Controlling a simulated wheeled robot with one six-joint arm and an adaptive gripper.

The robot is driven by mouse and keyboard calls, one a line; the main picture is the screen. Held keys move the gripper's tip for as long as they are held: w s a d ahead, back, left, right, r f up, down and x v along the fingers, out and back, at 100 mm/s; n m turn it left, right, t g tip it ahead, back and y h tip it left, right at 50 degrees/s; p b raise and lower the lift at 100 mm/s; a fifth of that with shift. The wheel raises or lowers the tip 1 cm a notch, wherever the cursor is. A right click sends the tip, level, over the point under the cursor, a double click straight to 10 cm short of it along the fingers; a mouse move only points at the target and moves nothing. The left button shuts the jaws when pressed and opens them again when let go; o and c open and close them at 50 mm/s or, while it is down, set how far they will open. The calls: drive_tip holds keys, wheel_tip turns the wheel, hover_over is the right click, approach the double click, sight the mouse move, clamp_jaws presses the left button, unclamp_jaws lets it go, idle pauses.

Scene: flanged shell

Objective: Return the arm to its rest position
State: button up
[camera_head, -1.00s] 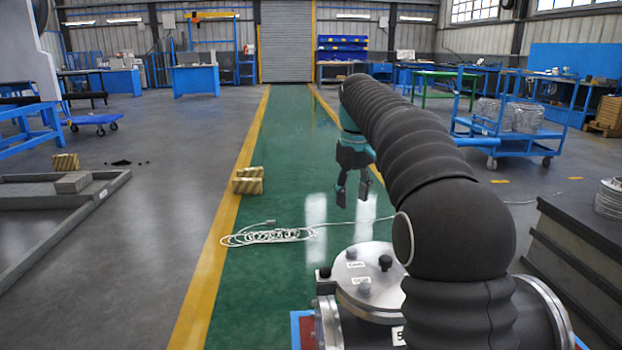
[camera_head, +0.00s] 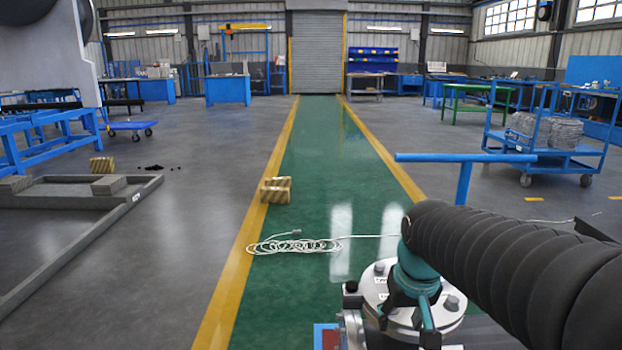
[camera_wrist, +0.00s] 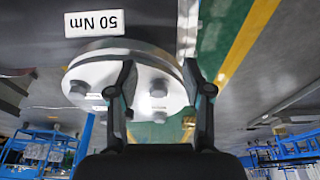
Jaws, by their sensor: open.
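My arm, in a black ribbed sleeve, comes in from the right in the head view. My gripper (camera_head: 408,325) is teal and dark, points down and stands in front of the shell's round metal cover, partly hiding it. In the wrist view my gripper (camera_wrist: 163,75) is open, with two black fingers apart and nothing held between them. Behind the fingers is a round, bright metal flange (camera_wrist: 90,68) with several bolt heads. The flanged shell's cover (camera_head: 455,312) has dark knobs and small labels in the head view. I cannot tell whether the fingers touch it.
A blue T-shaped bar (camera_head: 466,158) rises behind the shell. A coiled white cable (camera_head: 290,246) lies on the green lane, near a striped block (camera_head: 276,190). A blue cart (camera_head: 550,150) stands at right, a low grey frame (camera_head: 75,230) at left.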

drive_tip(key=s+t, duration=0.2)
drive_tip(key=s, duration=1.1)
drive_tip(key=shift+s+f, duration=0.4)
drive_tip(key=shift+f, duration=0.05)
idle(1.6)
